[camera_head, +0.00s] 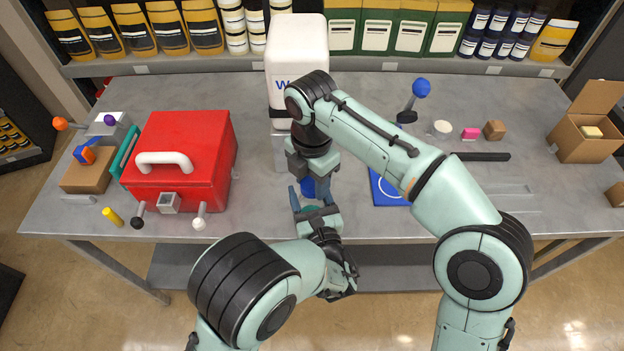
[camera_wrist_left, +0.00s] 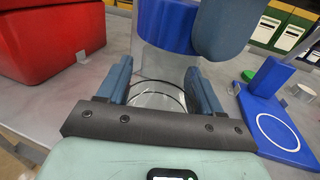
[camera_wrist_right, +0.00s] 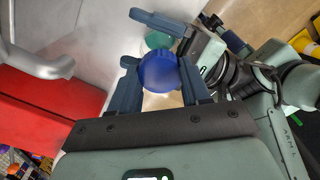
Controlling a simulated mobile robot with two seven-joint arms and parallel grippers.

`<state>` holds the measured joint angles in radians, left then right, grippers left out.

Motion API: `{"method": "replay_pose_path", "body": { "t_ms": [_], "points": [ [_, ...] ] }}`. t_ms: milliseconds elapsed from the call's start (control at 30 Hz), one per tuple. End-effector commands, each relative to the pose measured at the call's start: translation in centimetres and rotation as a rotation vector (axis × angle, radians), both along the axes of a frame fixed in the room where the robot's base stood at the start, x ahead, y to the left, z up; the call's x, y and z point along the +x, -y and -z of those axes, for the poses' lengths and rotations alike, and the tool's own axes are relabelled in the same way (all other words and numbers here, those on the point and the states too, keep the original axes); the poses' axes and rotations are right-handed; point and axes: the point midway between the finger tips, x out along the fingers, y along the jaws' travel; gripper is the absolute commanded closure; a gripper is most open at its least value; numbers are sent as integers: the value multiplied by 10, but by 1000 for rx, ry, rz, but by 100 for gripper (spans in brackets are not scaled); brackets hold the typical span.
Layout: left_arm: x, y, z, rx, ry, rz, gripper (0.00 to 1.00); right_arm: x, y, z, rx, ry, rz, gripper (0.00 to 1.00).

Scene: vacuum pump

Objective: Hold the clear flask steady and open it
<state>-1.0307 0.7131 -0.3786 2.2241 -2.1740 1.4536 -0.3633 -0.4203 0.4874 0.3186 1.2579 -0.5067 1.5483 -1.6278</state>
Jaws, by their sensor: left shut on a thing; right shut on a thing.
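The clear flask (camera_wrist_left: 158,66) with its blue lid (camera_wrist_left: 168,24) stands upright near the table's front edge, at the middle. The lid also shows in the head view (camera_head: 308,188) and the right wrist view (camera_wrist_right: 158,73). My left gripper (camera_wrist_left: 160,84) is shut on the flask's clear body, one finger on each side, below the lid. My right gripper (camera_wrist_right: 160,82) comes from above and is shut on the blue lid, one finger on each side. In the head view the arms and fingers hide most of the flask.
A red box (camera_head: 180,140) with a white handle stands to the left. A white machine (camera_head: 298,50) stands behind my right gripper. A blue stand (camera_head: 388,190) is close on the right. An open carton (camera_head: 585,125) is at the far right. The table's front edge is close.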

Motion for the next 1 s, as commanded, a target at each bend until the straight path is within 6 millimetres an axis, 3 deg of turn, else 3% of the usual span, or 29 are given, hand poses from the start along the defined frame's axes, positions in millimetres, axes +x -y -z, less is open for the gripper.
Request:
{"method": "replay_pose_path", "body": {
  "t_ms": [200, 500, 767, 800, 867, 1000],
  "points": [
    [0, 0, 0, 0, 1, 0, 100, 0, 0, -3, 1, 1, 0, 90],
    [0, 0, 0, 0, 1, 0, 100, 0, -1, -37, 1, 1, -1, 90],
    [0, 0, 0, 0, 1, 0, 100, 0, 0, -40, 0, 0, 0, 90],
    [0, 0, 0, 0, 1, 0, 25, 0, 0, -40, 0, 0, 0, 90],
    [0, 0, 0, 0, 1, 0, 5, 0, 0, -40, 0, 0, 0, 90],
    [0, 0, 0, 0, 0, 0, 5, 0, 0, -40, 0, 0, 0, 90]
  ]
}}
